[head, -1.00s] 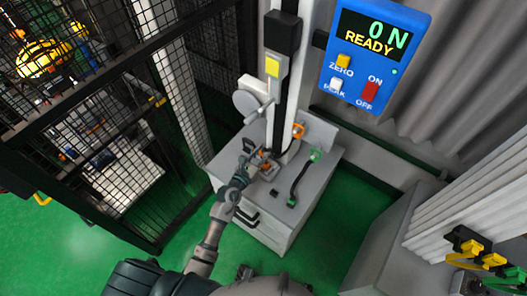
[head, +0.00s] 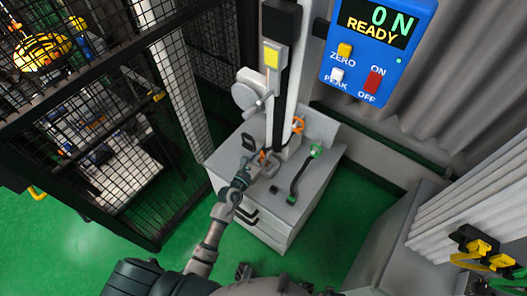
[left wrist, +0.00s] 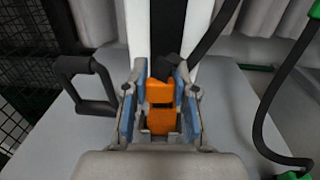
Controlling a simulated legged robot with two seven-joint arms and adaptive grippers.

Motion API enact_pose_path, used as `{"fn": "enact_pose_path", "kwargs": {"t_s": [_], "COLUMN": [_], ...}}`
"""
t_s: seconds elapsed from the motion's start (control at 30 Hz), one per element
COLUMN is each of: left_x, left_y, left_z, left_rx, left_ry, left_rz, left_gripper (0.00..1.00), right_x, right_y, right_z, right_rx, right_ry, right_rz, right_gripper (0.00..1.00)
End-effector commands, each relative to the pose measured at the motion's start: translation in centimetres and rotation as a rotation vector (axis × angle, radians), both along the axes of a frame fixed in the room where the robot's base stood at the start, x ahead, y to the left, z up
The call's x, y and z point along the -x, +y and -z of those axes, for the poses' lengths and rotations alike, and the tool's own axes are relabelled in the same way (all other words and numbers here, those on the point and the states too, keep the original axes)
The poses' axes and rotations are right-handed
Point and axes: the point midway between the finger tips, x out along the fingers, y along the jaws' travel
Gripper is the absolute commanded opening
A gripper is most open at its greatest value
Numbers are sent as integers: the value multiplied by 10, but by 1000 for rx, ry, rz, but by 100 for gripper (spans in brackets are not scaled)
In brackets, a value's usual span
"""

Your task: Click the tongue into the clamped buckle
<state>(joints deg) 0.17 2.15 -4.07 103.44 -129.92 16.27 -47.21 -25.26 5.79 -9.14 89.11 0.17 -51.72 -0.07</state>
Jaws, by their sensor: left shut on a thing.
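My left gripper (head: 257,162) reaches over the grey bench to the foot of the upright column. In the left wrist view its blue-padded fingers (left wrist: 160,112) are shut around an orange piece (left wrist: 161,118) with a dark band across its middle. I cannot tell whether this piece is the tongue or the buckle. A black part and strap (left wrist: 166,66) lie just beyond it, at the column. The clamp and any seating between tongue and buckle are hidden. My right gripper is not in view.
A black loop handle (left wrist: 85,85) stands left of the gripper. A black cable with green ends (head: 302,176) lies on the bench (head: 318,182) to the right. A blue display (head: 376,50) reads 0 N READY. Mesh fencing (head: 90,120) stands at left.

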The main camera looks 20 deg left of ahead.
Motion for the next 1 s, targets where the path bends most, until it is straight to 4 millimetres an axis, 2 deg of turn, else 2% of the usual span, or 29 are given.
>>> {"fn": "enact_pose_path", "kwargs": {"t_s": [0.17, 0.2, 0.57, 0.6, 0.7, 1.0], "left_x": [0, 0, 1, 1, 0, 2], "left_y": [0, 1, 1, 0, 0, 0], "left_z": [3, 3, 2, 2, 2, 2], "left_rx": [1, 2, 3, 3, 3, 3], "left_ry": [0, 1, 0, 0, 0, 0], "left_rz": [-1, 0, 1, 1, 1, 1], "left_gripper": [9, 6, 5, 34, 56, 56], "right_x": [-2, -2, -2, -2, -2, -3], "right_y": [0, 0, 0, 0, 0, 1], "right_z": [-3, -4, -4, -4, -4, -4], "right_rx": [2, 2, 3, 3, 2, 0], "right_ry": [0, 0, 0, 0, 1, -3], "right_rz": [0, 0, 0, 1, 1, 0], "right_gripper": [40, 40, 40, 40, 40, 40]}}
